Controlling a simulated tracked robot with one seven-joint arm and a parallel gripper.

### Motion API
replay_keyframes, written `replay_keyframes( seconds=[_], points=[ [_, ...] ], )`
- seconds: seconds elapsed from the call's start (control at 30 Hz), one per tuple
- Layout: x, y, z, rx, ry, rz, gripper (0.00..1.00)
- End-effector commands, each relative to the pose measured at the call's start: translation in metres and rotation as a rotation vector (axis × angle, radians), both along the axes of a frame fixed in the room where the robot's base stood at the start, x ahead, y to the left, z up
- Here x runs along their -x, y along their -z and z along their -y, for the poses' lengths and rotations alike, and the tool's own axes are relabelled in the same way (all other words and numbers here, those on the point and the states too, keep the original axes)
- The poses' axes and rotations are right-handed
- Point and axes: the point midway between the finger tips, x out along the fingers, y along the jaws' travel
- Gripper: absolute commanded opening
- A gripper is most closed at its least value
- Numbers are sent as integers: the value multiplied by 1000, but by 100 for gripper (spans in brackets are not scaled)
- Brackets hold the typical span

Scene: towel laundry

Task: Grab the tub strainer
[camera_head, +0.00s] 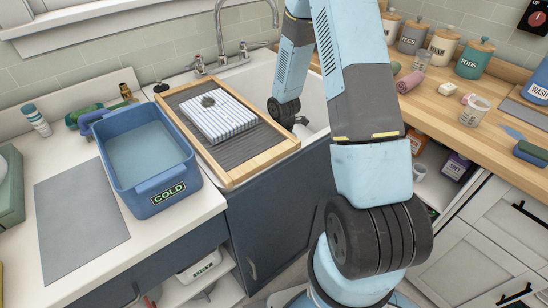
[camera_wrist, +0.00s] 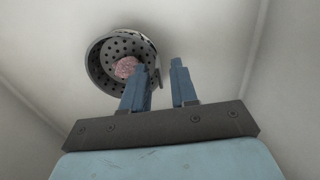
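The tub strainer (camera_wrist: 101,66) is a round dark grey metal cup with many holes, in the wrist view against the pale sink surface. A small pink lump (camera_wrist: 126,67) lies in it. My gripper (camera_wrist: 161,66) has its two blue fingers apart at the strainer's right side. The left finger overlaps the strainer's lower right edge; the right finger is clear of it. The strainer's right edge shows near the gap between the fingers, and I cannot tell whether they touch it. In the head view my arm reaches into the white sink (camera_head: 314,89); the strainer cannot be made out there.
A wooden-framed drying rack (camera_head: 253,165) with a striped towel (camera_head: 220,120) covers the sink's left part. A blue tub marked COLD (camera_head: 165,205) stands left of it. The faucet (camera_head: 276,14) rises behind. Jars (camera_head: 474,60) and a cup (camera_head: 475,112) stand on the right counter.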

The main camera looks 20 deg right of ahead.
Motion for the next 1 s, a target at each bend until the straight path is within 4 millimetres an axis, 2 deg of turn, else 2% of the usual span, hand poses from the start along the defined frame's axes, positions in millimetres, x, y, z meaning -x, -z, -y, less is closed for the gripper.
replay_keyframes(
  seconds=[0.03, 0.27, 1.0],
  points=[
    [0, 0, 0, 0, 0, 0, 23],
    [0, 0, 0, 0, 0, 0, 1],
    [0, -4, 0, 0, 1, 1, 0]
  ],
)
